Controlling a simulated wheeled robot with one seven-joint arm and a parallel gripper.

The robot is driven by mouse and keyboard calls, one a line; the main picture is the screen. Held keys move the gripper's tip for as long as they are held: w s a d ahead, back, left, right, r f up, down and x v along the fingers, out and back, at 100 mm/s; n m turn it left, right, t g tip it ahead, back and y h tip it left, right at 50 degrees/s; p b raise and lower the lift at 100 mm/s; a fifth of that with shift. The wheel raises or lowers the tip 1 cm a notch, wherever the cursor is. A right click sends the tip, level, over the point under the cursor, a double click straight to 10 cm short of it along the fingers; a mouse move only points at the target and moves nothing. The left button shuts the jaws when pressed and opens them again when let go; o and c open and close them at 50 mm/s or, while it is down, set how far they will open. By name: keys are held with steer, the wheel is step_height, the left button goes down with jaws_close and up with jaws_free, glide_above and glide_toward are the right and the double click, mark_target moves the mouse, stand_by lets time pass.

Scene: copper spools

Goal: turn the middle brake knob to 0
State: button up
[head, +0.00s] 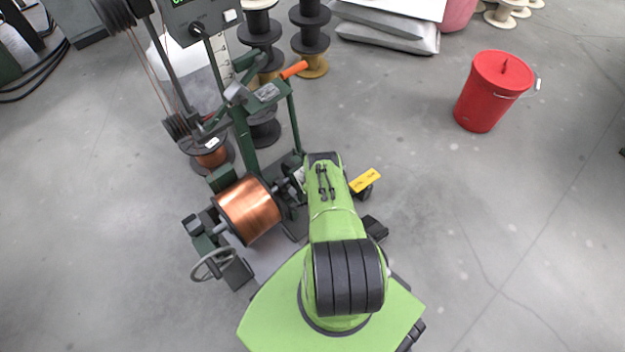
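The green winding machine (243,135) stands left of centre, with a large copper spool (250,209) mounted low on it. I cannot make out the middle brake knob or its scale; my green arm covers the area right of the spool. A yellow label plate (366,180) shows just right of my arm, its print too small to read. My arm reaches forward to the machine, its far end beside dark parts near the spool's right end. My gripper is hidden beyond the arm, so its opening and any contact do not show.
A grey handwheel (212,264) sticks out at the machine's lower left. An orange-handled lever (294,69) is on its upper part. Black spools (310,30) stand behind. A red lidded bucket (493,90) stands at the right. The floor (530,220) at right is clear.

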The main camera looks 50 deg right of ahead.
stand_by(0.4)
steer(key=o, duration=1)
steer(key=shift+o, duration=0.2)
